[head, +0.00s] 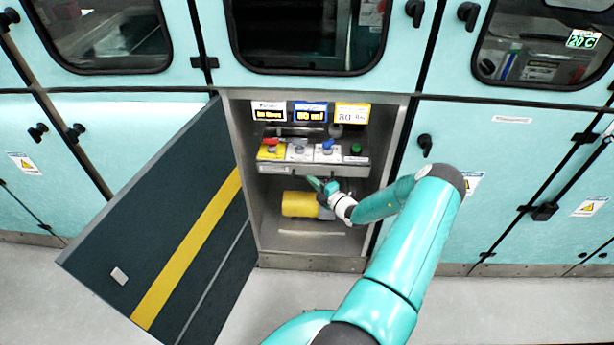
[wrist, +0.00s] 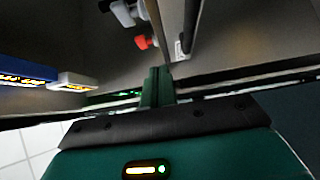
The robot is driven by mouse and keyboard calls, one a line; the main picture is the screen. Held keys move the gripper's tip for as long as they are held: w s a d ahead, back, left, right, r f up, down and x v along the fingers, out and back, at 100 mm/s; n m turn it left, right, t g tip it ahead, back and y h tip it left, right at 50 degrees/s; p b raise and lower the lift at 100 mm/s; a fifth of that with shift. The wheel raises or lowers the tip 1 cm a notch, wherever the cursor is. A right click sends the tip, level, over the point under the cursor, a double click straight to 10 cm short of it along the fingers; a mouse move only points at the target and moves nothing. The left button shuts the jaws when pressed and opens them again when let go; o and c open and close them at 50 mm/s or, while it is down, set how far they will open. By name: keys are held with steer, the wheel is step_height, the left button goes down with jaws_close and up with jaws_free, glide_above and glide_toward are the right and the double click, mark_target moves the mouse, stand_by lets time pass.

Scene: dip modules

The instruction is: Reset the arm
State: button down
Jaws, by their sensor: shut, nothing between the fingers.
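My teal arm reaches into the open cabinet in the head view, and my gripper (head: 322,186) is inside it, just under the front edge of the control panel (head: 312,170). The gripper also shows in the wrist view (wrist: 158,78), its green fingers together with nothing between them. A yellow cylinder (head: 298,204) lies on the cabinet floor just below and left of the gripper. Whether the fingers touch the panel edge is hard to tell.
The panel carries red (head: 271,142), blue (head: 328,143) and green (head: 356,148) controls under lit displays (head: 310,112). The dark cabinet door (head: 165,225) stands open at left. The cabinet's right wall (head: 392,160) is close to my arm. Free floor (head: 290,290) lies in front.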

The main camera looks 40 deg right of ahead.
steer(key=s, duration=0.5)
steer(key=shift+s+a, duration=0.2)
steer(key=shift+s, duration=0.15)
steer(key=w+a+r+n+g+y, duration=0.2)
steer(key=a+r+n+g+y, duration=0.35)
steer(key=a+r+n, duration=0.75)
steer(key=w+a+r+n+g+y, duration=0.2)
steer(key=a+r+n+g+y, duration=0.4)
steer(key=a+r+n, duration=0.7)
steer(key=s+a+r+n+h, duration=0.5)
steer(key=s+n, duration=0.5)
steer(key=n, duration=0.4)
steer(key=s+a+r+n+h, duration=0.5)
steer(key=s+a+r+n, duration=0.4)
steer(key=n, duration=0.5)
steer(key=shift+s+a+r+n+g, duration=0.4)
steer(key=shift+a+r, duration=0.2)
steer(key=shift+a, duration=0.45)
